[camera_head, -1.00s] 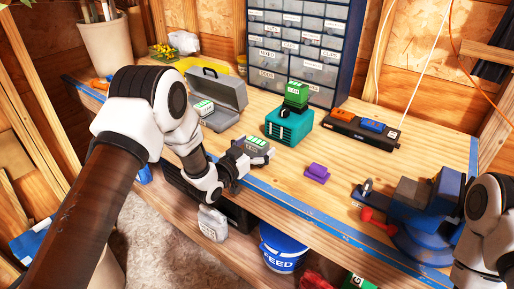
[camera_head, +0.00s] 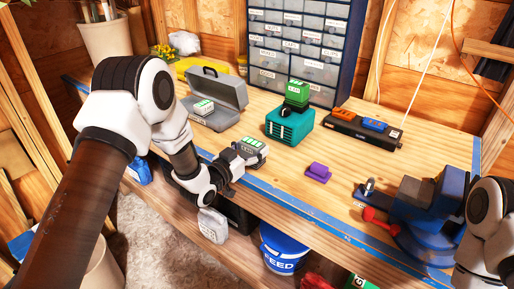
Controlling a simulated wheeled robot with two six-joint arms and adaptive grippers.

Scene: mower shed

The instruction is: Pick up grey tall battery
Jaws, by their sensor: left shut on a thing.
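The grey tall battery (camera_head: 253,148) has a pale-and-green marked top and stands near the front edge of the workbench, in the middle of the head view. My left gripper (camera_head: 243,160) comes from the left and is shut on this battery. The fingers hide part of its near side, and I cannot tell whether its base touches the bench. My right arm shows at the right edge, but its gripper is not in view.
An open grey toolbox (camera_head: 222,92) holds another battery (camera_head: 204,106). A teal device (camera_head: 289,127) bears a green battery (camera_head: 297,92). A purple block (camera_head: 318,172), a black charger (camera_head: 358,128) and a blue vise (camera_head: 425,215) stand right. Bare wood lies between.

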